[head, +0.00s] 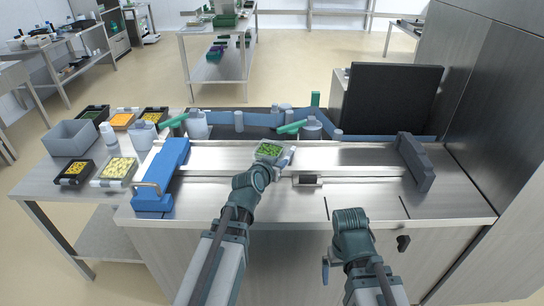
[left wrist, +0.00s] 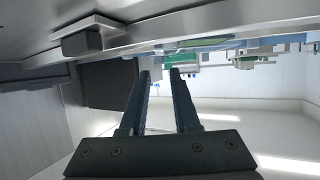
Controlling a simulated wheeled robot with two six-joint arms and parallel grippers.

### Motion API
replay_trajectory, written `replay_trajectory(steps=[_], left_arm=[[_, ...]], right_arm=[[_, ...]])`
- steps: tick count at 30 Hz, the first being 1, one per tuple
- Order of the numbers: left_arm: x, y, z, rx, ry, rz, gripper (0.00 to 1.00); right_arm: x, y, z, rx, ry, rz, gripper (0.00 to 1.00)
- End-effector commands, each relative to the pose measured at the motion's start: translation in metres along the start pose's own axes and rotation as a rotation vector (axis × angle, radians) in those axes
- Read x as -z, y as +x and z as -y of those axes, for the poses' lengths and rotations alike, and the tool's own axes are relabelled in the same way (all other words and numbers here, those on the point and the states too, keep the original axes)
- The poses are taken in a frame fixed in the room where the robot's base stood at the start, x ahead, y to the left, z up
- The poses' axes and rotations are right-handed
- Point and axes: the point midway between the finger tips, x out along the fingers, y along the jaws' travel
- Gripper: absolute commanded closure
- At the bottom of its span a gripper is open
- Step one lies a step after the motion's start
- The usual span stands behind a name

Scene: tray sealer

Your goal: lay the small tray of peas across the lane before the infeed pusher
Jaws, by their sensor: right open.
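The small tray of peas (head: 270,150), a light tray filled with green peas, lies at the lane (head: 350,155) on the steel bench in the head view. Its exact contact with the lane is partly hidden. My left gripper (head: 268,168) is just in front of the tray. In the left wrist view its fingers (left wrist: 159,75) are apart with nothing between them, and a green-topped edge (left wrist: 205,43), apparently the tray, shows beyond the tips. A small dark block (head: 307,180), apparently the infeed pusher, sits right of the tray. My right gripper (head: 350,220) is open over the bench front, away from the tray.
A blue housing (head: 163,178) stands at the lane's left end and a dark grey block (head: 415,160) at its right. Bottles and green-topped items line the back edge. A side table at left holds a grey bin (head: 70,138) and several food trays.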

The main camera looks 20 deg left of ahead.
Motion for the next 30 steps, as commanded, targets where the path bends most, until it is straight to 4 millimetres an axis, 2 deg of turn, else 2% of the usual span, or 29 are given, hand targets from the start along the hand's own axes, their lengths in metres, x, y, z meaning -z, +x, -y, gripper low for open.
replay_trajectory(steps=[1, 6, 17, 25, 30], left_arm=[[-0.002, 0.016, 0.001, -0.001, 0.001, 0.0, 0.7], [-0.002, 0.046, 0.0, -0.001, 0.001, 0.0, 0.7], [-0.001, 0.06, 0.0, -0.001, 0.001, 0.001, 0.7], [-0.002, 0.099, 0.0, 0.0, 0.001, 0.0, 0.7], [-0.001, 0.109, 0.0, -0.001, 0.001, 0.0, 0.7]], right_arm=[[0.0, 0.008, 0.001, 0.0, 0.0, 0.0, 0.0], [0.001, 0.019, 0.002, 0.0, 0.0, 0.0, 0.0], [0.001, 0.023, 0.002, 0.0, 0.0, 0.0, 0.0], [0.002, 0.039, 0.004, 0.0, 0.0, 0.0, 0.0], [0.002, 0.042, 0.004, 0.0, 0.0, 0.0, 0.0]])
